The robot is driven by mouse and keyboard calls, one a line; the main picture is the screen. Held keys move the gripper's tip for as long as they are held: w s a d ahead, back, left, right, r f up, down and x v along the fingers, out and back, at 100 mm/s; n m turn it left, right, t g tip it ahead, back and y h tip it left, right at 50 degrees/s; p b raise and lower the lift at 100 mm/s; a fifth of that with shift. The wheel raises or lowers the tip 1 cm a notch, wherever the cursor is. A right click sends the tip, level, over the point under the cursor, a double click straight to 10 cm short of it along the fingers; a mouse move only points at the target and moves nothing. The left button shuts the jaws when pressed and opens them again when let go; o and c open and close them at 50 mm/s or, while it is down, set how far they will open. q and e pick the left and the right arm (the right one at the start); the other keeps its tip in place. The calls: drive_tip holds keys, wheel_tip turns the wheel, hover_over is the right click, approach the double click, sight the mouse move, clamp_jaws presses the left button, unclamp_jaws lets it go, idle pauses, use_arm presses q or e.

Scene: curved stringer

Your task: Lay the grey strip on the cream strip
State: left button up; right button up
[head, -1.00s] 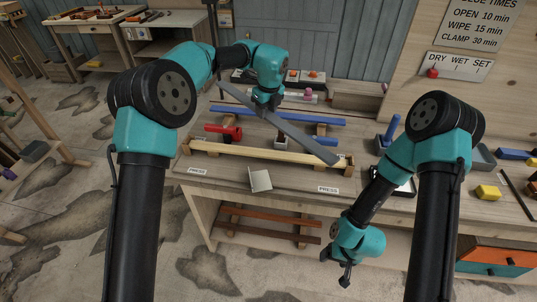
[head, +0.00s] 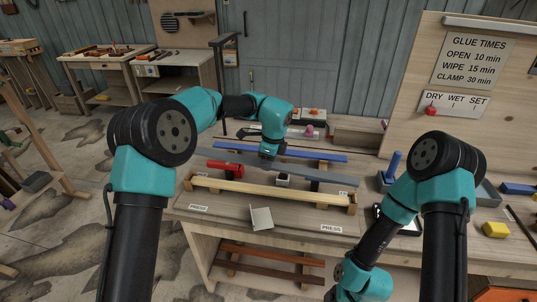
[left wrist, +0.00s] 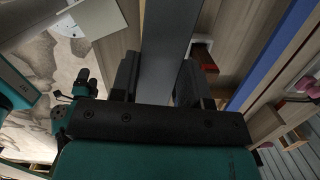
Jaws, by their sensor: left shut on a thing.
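The grey strip (head: 315,176) is held flat in the air by my left gripper (head: 268,157), across the bench and roughly in line with the cream strip. In the left wrist view the grey strip (left wrist: 162,45) runs between the two fingers of my left gripper (left wrist: 158,84). The cream strip (head: 265,191) lies along the bench on end supports, nearer the front edge than the grey strip. The two strips look apart in the head view; the height of the gap is hard to tell. My right gripper is below the head view's lower edge.
A blue strip (head: 312,155) lies behind the grey one, also visible in the left wrist view (left wrist: 272,55). A red clamp-like tool (head: 228,170) and a small dark block (head: 283,181) sit between the strips. A pale angled plate (head: 261,218) stands in front.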

sight(267, 190)
use_arm(q)
drive_tip(key=shift+s+f+n, duration=0.2)
drive_tip(key=shift+s+n, duration=0.25)
drive_tip(key=shift+n, duration=0.25)
drive_tip(key=shift+f, duration=0.1)
drive_tip(key=shift+f, duration=4.6)
drive_tip(key=shift+f, duration=0.3)
drive_tip(key=o, duration=1.6)
drive_tip(key=shift+o, duration=0.2)
drive_tip(key=shift+r, duration=4)
